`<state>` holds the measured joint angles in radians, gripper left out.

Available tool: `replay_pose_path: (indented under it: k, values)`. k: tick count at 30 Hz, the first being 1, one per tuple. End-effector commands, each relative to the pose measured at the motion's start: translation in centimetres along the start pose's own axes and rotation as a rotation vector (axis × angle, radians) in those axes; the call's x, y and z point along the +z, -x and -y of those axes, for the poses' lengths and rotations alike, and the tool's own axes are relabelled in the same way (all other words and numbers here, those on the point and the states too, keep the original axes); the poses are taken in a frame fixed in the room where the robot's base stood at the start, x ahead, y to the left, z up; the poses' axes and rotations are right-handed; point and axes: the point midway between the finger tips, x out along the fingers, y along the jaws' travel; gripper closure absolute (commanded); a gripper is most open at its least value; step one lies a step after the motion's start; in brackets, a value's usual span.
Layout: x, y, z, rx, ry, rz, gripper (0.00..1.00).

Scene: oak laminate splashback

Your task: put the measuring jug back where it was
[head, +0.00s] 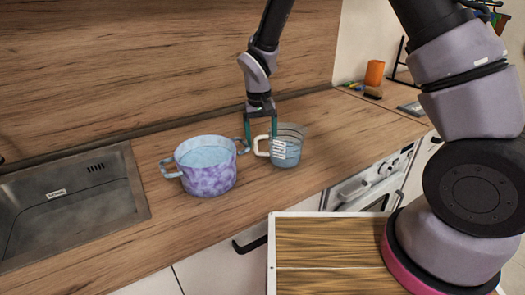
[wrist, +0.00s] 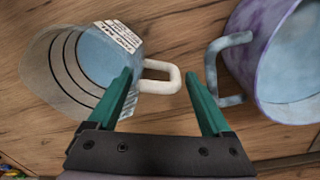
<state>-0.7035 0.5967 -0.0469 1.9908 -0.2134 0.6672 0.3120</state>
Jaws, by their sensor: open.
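The clear measuring jug (head: 287,150) with a pale handle and printed scale stands upright on the wooden counter, right of a purple mottled pot (head: 208,174). My gripper (head: 260,137) is open and points down at the jug's handle side, between jug and pot. In the wrist view the jug (wrist: 75,65) is on the left and its handle (wrist: 172,78) shows between my open green fingertips (wrist: 160,80). I cannot tell whether a finger touches the handle. The pot (wrist: 285,60) is on the right, with its handle just beyond the right finger.
A steel sink (head: 70,205) is set in the counter at the left. The wooden splashback (head: 150,60) rises behind. An oven front (head: 372,185) lies below the counter at the right. The counter (head: 350,125) right of the jug is clear.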

Motion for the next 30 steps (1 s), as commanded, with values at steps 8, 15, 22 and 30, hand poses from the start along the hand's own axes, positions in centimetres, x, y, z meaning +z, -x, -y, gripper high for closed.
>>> replay_pose_path:
  k: [8,15,22,30]
  values:
    - [0.0,5.3,0.0,-0.001,0.001,-0.001,0.17]
    - [0.0,6.8,0.0,0.000,0.000,0.000,0.17]
    - [-0.1,8.7,-1.5,-0.019,-0.028,-0.018,0.17]
    - [1.5,17.0,-8.6,-0.109,-0.161,-0.114,0.17]
